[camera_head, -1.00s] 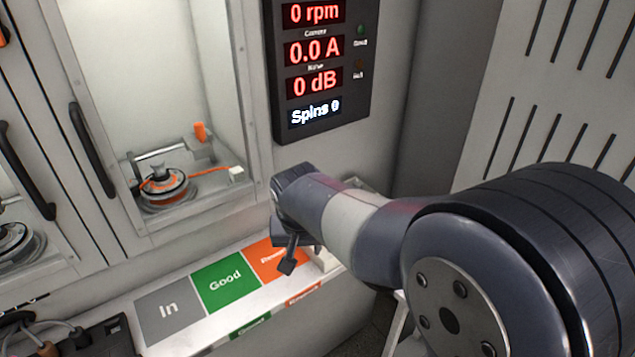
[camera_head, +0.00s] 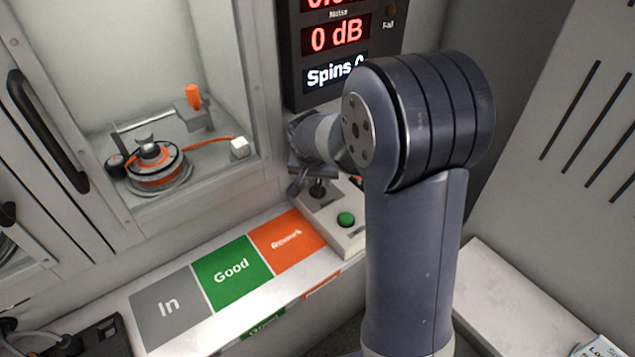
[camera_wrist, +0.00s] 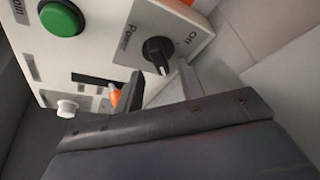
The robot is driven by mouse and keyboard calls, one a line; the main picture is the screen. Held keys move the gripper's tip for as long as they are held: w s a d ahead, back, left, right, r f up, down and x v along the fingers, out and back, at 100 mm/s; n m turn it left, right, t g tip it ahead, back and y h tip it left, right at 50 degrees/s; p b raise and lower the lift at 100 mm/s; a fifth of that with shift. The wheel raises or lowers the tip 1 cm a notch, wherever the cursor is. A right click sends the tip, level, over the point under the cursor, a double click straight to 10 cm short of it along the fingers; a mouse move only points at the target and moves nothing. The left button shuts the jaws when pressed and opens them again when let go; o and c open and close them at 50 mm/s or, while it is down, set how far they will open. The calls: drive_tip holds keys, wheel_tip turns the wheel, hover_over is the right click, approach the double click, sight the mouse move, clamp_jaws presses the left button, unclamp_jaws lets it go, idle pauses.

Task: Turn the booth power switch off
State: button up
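The booth power switch (camera_wrist: 158,50) is a black rotary knob with a pale pointer mark, on a light panel with "Power" and "Off" lettering. In the head view, a black knob (camera_head: 318,187) stands on a small light control box (camera_head: 349,242), partly behind my gripper. My gripper (camera_wrist: 160,84) reaches toward the switch with its two fingers apart, one on either side below the knob in the wrist view. Nothing shows between them, and I cannot tell whether they touch the knob. In the head view my gripper (camera_head: 298,182) is partly hidden by my arm.
A green button (camera_head: 346,219) sits on the same box, close to the knob. Left of it are orange, green and grey marked areas (camera_head: 168,308). The glazed booth holds a motor (camera_head: 153,165) with an orange cable. A dark display (camera_head: 335,75) hangs above.

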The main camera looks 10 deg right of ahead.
sight(318, 185)
drive_tip(key=shift+x, duration=1.5)
clamp_jaws()
